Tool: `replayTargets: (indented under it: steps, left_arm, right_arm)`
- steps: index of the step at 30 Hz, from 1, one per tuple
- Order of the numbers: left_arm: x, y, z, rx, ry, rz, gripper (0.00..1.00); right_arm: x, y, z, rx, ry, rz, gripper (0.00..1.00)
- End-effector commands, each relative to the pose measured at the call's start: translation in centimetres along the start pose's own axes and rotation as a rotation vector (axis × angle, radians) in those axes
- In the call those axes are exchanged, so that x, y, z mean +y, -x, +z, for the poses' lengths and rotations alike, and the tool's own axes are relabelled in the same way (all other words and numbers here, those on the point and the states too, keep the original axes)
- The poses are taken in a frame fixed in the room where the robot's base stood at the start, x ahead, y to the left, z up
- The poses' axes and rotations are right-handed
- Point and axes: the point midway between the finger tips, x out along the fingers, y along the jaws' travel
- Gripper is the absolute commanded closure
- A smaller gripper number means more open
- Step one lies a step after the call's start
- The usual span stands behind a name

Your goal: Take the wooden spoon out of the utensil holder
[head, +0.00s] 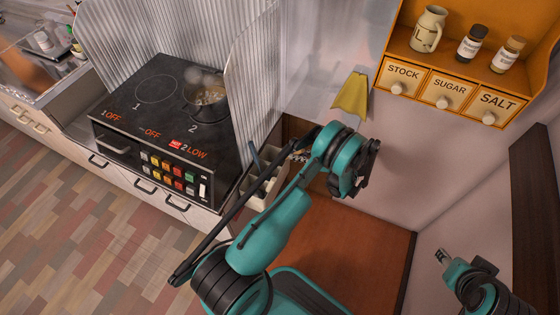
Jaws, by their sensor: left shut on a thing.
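The grey utensil holder (262,184) stands right of the stove on the counter, with a few dark utensils upright in it. My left arm reaches over from below and covers part of it. My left gripper (299,156) is just right of the holder, partly hidden by my wrist, and is shut on a thin brown thing that looks like the wooden spoon. Most of the spoon is hidden, so I cannot tell whether it is clear of the holder. My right gripper (443,256) is at the lower right, away from the holder, its fingers too small to judge.
A black stove (150,120) with a steaming pan (205,99) is on the left, between corrugated metal screens (252,75). A yellow cloth (351,96) hangs on the wall. An orange shelf (455,60) holds a jug and jars. The brown surface (365,245) is bare.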

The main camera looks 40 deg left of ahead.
Motion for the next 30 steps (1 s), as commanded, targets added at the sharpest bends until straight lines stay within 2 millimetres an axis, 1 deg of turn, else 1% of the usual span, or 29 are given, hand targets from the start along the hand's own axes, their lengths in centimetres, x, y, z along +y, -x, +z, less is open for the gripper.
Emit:
replayTargets:
  steps: [2, 4, 21, 24, 27, 30]
  left_arm:
    - [0.0, 0.2, -0.4, 0.000, 0.000, 0.000, 1.00]
    - [0.0, 0.5, -1.3, 0.000, 0.000, 0.000, 1.00]
    - [-0.3, 3.6, -9.4, 0.000, 0.000, 0.000, 1.00]
    - [-0.3, 4.0, -10.6, 0.000, 0.000, 0.000, 1.00]
    - [-0.3, 4.2, -11.2, 0.000, 0.000, 0.000, 1.00]
    - [-0.3, 4.3, -11.3, 0.000, 0.000, 0.000, 1.00]
  right_arm:
    - [0.0, 0.2, -0.1, 0.000, 0.000, 0.000, 0.60]
    - [0.0, 0.6, -0.4, 0.000, 0.000, 0.000, 0.60]
    - [0.0, 3.8, -2.8, 0.000, 0.000, 0.000, 0.60]
    - [0.0, 4.3, -3.1, 0.000, 0.000, 0.000, 0.60]
    - [0.0, 4.5, -3.2, 0.000, 0.000, 0.000, 0.60]
    - [0.0, 4.5, -3.2, 0.000, 0.000, 0.000, 0.60]
